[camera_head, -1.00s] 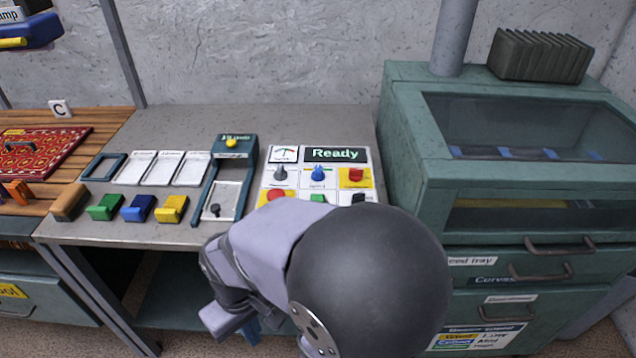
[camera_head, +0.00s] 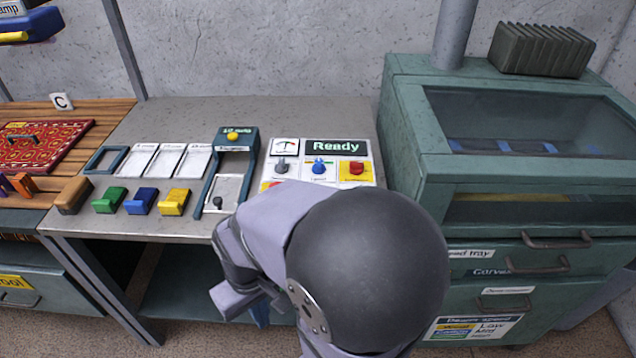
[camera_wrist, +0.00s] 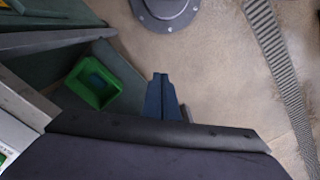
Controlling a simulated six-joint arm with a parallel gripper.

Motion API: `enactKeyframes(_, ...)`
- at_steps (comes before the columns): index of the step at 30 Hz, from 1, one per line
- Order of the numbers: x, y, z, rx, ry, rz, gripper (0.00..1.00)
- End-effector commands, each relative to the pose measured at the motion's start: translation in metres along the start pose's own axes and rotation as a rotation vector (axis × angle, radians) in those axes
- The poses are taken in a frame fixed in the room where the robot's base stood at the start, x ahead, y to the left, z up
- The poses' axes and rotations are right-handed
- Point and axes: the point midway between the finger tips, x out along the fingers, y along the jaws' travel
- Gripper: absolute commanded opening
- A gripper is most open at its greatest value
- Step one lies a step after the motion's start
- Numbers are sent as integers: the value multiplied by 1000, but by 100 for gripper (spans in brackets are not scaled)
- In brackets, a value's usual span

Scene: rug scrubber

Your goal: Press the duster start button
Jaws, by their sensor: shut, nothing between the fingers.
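The white control panel (camera_head: 307,172) lies on the grey bench, with a dark display reading "Ready" (camera_head: 336,147) and a dial at its top. Below are a grey knob (camera_head: 281,166), a blue knob (camera_head: 319,167) and a red control (camera_head: 356,167) on yellow. My arm hides most of the bottom row, except part of a red button (camera_head: 277,185). I cannot read which control is the duster start button. My gripper (camera_head: 260,314) is mostly behind my arm, low in front of the bench. In the wrist view its blue fingers (camera_wrist: 161,80) are together and empty, above the floor.
A teal stand (camera_head: 234,139) with a yellow button is left of the panel. Several coloured blocks (camera_head: 142,202) line the bench front. A teal cabinet (camera_head: 401,120) stands to the right. A green open box (camera_wrist: 105,82) lies left of the fingers.

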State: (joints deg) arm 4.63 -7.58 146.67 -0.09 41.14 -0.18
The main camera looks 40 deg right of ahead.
Motion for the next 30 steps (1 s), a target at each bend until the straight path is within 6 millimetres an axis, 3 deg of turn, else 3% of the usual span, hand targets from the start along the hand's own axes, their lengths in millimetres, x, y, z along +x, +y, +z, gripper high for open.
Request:
enactKeyframes(1, -12, 9, 2, 39, -12, 0, 0)
enactKeyframes(12, -56, 79, 45, 424, -190, -44, 0)
enactKeyframes(18, -80, 118, 54, 682, -244, -111, 0)
enactKeyframes(25, -103, 167, 44, 1071, -242, -258, 0)
enactKeyframes(30, -112, 212, 11, 1379, -177, -418, 0)
